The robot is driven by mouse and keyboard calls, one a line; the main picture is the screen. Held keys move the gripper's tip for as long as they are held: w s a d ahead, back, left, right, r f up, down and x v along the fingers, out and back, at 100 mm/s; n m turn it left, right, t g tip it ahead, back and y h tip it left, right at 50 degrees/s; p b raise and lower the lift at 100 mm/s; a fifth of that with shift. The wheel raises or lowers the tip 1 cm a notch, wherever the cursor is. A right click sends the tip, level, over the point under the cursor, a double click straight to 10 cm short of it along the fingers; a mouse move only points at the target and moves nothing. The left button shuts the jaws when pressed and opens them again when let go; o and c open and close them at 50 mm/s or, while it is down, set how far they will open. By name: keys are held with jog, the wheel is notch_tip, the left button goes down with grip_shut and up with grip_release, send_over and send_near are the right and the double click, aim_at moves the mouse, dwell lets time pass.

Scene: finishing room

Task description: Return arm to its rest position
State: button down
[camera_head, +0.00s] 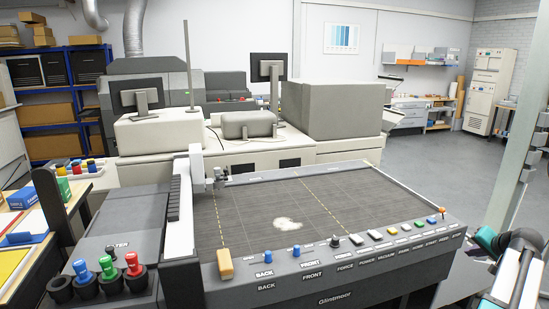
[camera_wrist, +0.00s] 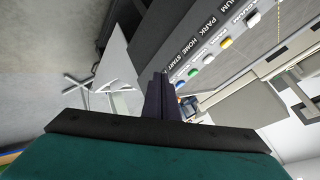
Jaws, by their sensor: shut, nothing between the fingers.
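My gripper (camera_wrist: 159,78) shows in the wrist view as dark fingers, shut and empty, beyond a teal and black body. It points past the machine's front panel and touches nothing that I can see. In the head view a teal and black part of my arm (camera_head: 515,243) stands at the lower right, to the right of the flatbed machine (camera_head: 405,278). The fingertips cannot be made out in the head view.
The machine's front panel carries several buttons (camera_head: 375,234) and an orange knob (camera_head: 441,211). Coloured knobs (camera_head: 107,267) stand at its left. A pale upright post (camera_head: 519,150) rises near my arm. Open grey floor (camera_head: 440,165) lies behind it.

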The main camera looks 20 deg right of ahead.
jog(key=w+a+f+n+g+y, duration=0.15)
jog(key=w+a+f, duration=0.25)
jog(key=a+f, duration=0.5)
jog(key=w+a+f+n+g+y, duration=0.15)
jog(key=w+a+f, duration=0.35)
jog(key=a+f, duration=0.5)
jog(key=a+f+n+g+y+b, duration=0.1)
jog(key=a+f, duration=0.6)
jog(key=a, duration=0.3)
jog(key=a+f+n+g+y+b, duration=0.1)
jog(key=a+f+n+g+y, duration=0.1)
jog(key=a+f, duration=0.7)
jog(key=s+a+f+n+g, duration=0.2)
jog(key=s+a+f, duration=0.35)
jog(key=a, duration=0.45)
jog(key=s+a+f+n+g, duration=0.2)
jog(key=s+a+f, duration=0.35)
jog(key=a, duration=0.45)
jog(key=s+a+f+n+g+h, duration=0.1)
jog(key=s+a+f+n+g, duration=0.1)
jog(key=s+a, duration=0.3)
jog(key=s+a+f+n+g+h+b, duration=0.1)
jog(key=s+a+f, duration=0.4)
jog(key=s, duration=0.7)
jog(key=shift+a+f+n+g, duration=0.15)
jog(key=shift+a+n+g, duration=0.2)
jog(key=shift+n+g, duration=0.2)
